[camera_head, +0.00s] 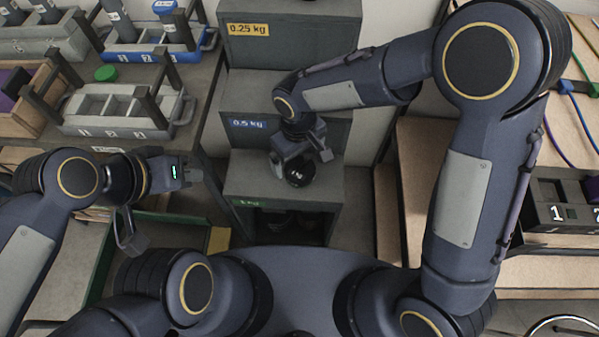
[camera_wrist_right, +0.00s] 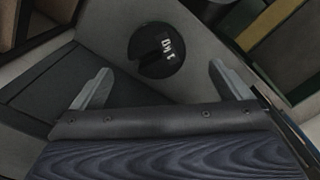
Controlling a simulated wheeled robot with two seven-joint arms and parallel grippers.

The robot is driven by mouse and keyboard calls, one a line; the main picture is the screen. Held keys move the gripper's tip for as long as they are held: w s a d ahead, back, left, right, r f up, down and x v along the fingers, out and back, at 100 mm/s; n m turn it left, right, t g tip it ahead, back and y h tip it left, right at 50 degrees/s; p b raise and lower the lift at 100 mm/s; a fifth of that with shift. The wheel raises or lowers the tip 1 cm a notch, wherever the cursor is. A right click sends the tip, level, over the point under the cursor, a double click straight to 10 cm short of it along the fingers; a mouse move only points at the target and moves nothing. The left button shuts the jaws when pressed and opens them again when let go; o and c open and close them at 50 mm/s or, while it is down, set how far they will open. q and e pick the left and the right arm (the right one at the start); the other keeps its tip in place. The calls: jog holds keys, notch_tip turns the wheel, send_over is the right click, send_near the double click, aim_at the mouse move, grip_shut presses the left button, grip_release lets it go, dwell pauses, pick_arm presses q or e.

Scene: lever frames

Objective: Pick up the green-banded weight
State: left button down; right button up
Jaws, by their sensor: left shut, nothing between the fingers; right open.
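A round black weight (camera_head: 299,173) stands on the top of the grey box (camera_head: 245,180) with a green label. In the right wrist view the weight (camera_wrist_right: 155,50) shows a white "1 kg" marking, upside down. I cannot make out a green band on it. My right gripper (camera_head: 302,158) is open just above the weight and partly hides it in the head view. In the wrist view its fingertips (camera_wrist_right: 157,78) are apart, with the weight beyond the gap between them. My left gripper (camera_head: 190,174) is shut and empty, well to the left of the box.
Boxes labelled 0.5 kg (camera_head: 232,100) and 0.25 kg (camera_head: 240,48) rise behind in steps. Dark weights (camera_head: 275,222) show in the front box's opening. A numbered grey rack (camera_head: 120,120) and a small green round piece (camera_head: 106,73) are on the left bench.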

aim_at(300, 168)
jog(key=f, duration=0.6)
jog(key=shift+w+d+f+b, duration=0.1)
jog(key=shift+d+f+b, duration=0.1)
jog(key=shift+f+b, duration=0.2)
jog(key=shift+r, duration=0.1)
jog(key=c, duration=1.7)
jog(key=shift+r, duration=0.1)
jog(key=shift+c, duration=0.8)
